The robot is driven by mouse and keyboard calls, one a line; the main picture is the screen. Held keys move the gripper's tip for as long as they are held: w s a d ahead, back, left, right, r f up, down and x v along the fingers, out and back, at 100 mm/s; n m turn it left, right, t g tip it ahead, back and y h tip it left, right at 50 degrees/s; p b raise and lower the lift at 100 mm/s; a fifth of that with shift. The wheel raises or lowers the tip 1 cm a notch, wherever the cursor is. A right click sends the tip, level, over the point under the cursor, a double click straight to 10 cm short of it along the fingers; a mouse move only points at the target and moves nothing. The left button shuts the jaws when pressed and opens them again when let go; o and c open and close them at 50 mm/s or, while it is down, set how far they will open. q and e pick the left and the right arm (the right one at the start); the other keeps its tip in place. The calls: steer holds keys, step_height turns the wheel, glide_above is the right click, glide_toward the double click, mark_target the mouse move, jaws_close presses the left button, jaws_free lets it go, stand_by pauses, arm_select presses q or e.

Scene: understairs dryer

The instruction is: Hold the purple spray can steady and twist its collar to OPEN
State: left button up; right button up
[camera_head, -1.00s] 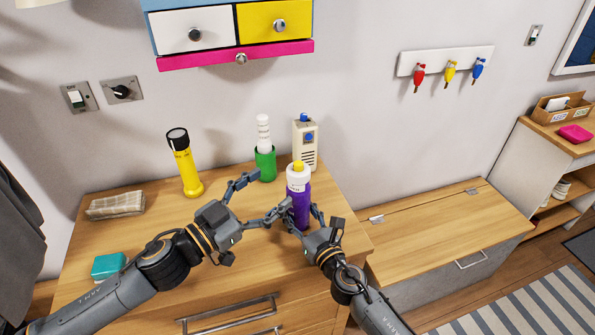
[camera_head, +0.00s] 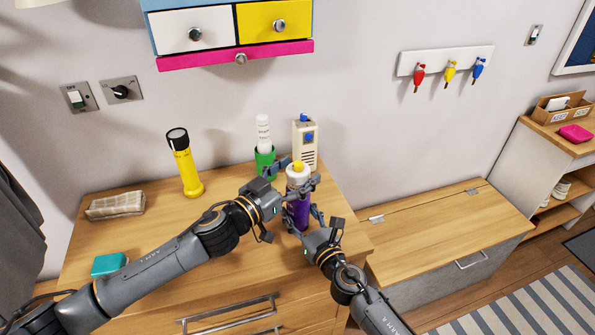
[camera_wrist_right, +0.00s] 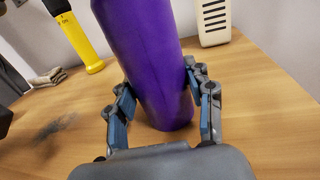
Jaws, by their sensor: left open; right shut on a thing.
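The purple spray can (camera_head: 300,214) stands upright on the wooden dresser, with a white collar (camera_head: 297,174) and a yellow cap (camera_head: 298,166) on top. Its purple body fills the middle of the right wrist view (camera_wrist_right: 150,60). My right gripper (camera_head: 303,217) is shut on the lower body, one finger on each side, as the right wrist view also shows (camera_wrist_right: 160,108). My left gripper (camera_head: 296,181) is open at the height of the collar, its fingers on either side of the can's top. Whether they touch the collar cannot be told. Any collar marking is too small to read.
Behind the can stand a green cup with a white item (camera_head: 265,160) and a beige device (camera_head: 305,143). A yellow flashlight (camera_head: 184,163), a folded cloth (camera_head: 115,205) and a teal box (camera_head: 108,264) are to the left. A low bench (camera_head: 440,230) is at right.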

arm_select(q)
steer(key=shift+w+d, duration=0.1)
steer(key=shift+d, duration=0.05)
steer(key=shift+c, duration=0.6)
steer(key=c, duration=1.1)
steer(key=shift+n+t+y, duration=0.3)
steer(key=shift+y, duration=0.1)
steer(key=shift+d+n+t+y, duration=0.15)
steer(key=shift+n+t+y, duration=0.25)
steer(key=shift+n+y, duration=0.15)
steer(key=n+t+y, duration=0.1)
steer(key=n+y, duration=0.1)
steer(key=y, duration=0.1)
steer(key=shift+t, duration=0.3)
steer(key=shift+r+n+t+y, duration=0.1)
steer(key=shift+n+t+y, duration=0.4)
steer(key=shift+n+y, duration=0.8)
steer(key=shift+y, duration=0.55)
